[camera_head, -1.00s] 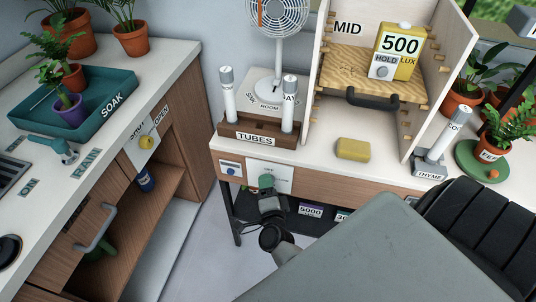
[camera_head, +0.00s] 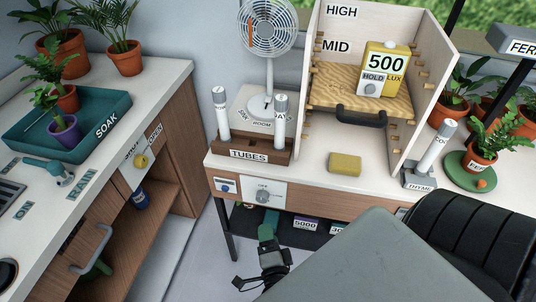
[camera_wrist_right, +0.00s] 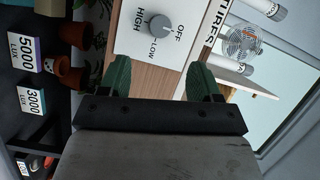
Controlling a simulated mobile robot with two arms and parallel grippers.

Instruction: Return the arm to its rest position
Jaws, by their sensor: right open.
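My right gripper (camera_head: 267,232) hangs in front of the bench, below its front edge, with green fingers. In the right wrist view the two green fingers (camera_wrist_right: 158,68) are spread apart with nothing between them. Beyond them is a white panel with a grey knob (camera_wrist_right: 161,27), marked HIGH, LOW and OFF. The knob (camera_head: 262,195) shows in the head view too, on the bench front, above and apart from the gripper. My grey right arm crosses the lower right and hides part of the bench front. My left gripper is not in view.
The bench (camera_head: 300,176) carries a tube rack (camera_head: 247,154), a fan (camera_head: 268,30), a yellow sponge-like block (camera_head: 345,164) and a shelf unit (camera_head: 318,50). A lower shelf with labelled boxes (camera_head: 306,224) lies beneath. The sink counter (camera_head: 160,78) is left; floor between is clear.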

